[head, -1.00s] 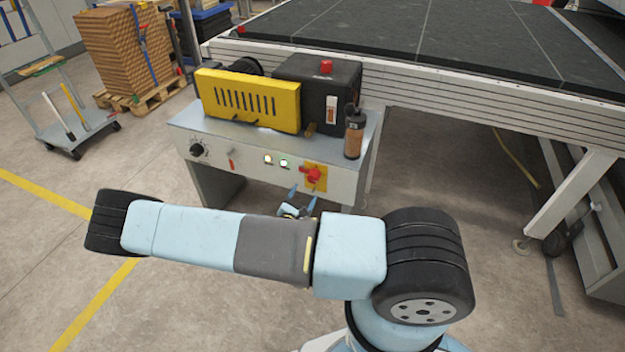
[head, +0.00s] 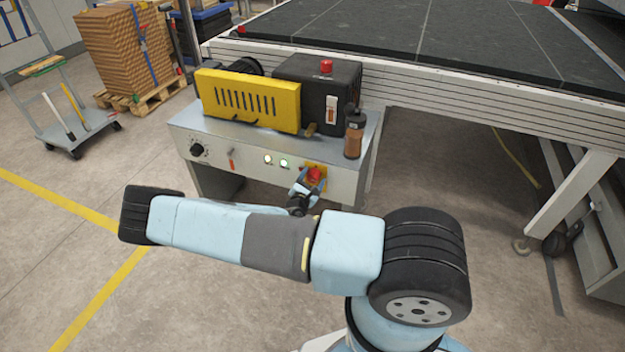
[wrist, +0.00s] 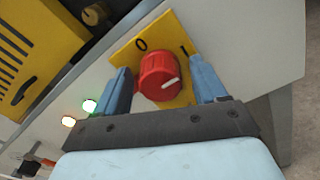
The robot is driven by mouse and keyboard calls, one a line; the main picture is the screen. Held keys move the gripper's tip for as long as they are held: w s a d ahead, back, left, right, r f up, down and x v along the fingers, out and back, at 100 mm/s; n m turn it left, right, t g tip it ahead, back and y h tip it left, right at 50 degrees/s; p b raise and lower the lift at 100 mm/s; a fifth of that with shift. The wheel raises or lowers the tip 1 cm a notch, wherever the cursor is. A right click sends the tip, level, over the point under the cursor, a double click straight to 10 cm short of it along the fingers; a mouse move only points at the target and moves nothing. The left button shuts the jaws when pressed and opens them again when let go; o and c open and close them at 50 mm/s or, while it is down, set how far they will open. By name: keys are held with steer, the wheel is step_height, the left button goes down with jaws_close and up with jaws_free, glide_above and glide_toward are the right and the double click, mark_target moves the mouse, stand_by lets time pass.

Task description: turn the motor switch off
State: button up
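The motor switch is a red rotary knob (wrist: 160,76) on a yellow plate (wrist: 125,56) marked 0 and I. Its white pointer line points right in the wrist view, toward the I side rather than the 0. In the head view the knob (head: 314,174) is on the grey machine's front panel, partly hidden by my gripper (head: 310,184). My gripper (wrist: 160,66) is open, with one blue finger on each side of the knob. Narrow gaps appear between the fingers and the knob; I cannot tell whether either finger touches it.
A green lamp (head: 284,163) and a pale lamp (head: 268,159) are lit left of the switch. A black dial (head: 197,150) and small red lever (head: 231,160) are farther left. A brown bottle (head: 354,136) stands on the cabinet top above the switch, near the black motor box (head: 318,90).

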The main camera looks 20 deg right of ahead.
steer(key=c, duration=1)
steer(key=shift+c, duration=0.2)
steer(key=shift+n, duration=0.3)
steer(key=n, duration=0.3)
steer(key=shift+n, duration=0.3)
steer(key=n, duration=0.4)
steer(key=shift+n, duration=0.3)
steer(key=n, duration=0.4)
steer(key=shift+w+a, duration=0.1)
steer(key=shift+a, duration=0.05)
steer(key=n, duration=0.5)
steer(key=shift+a, duration=0.1)
steer(key=shift+w, duration=0.1)
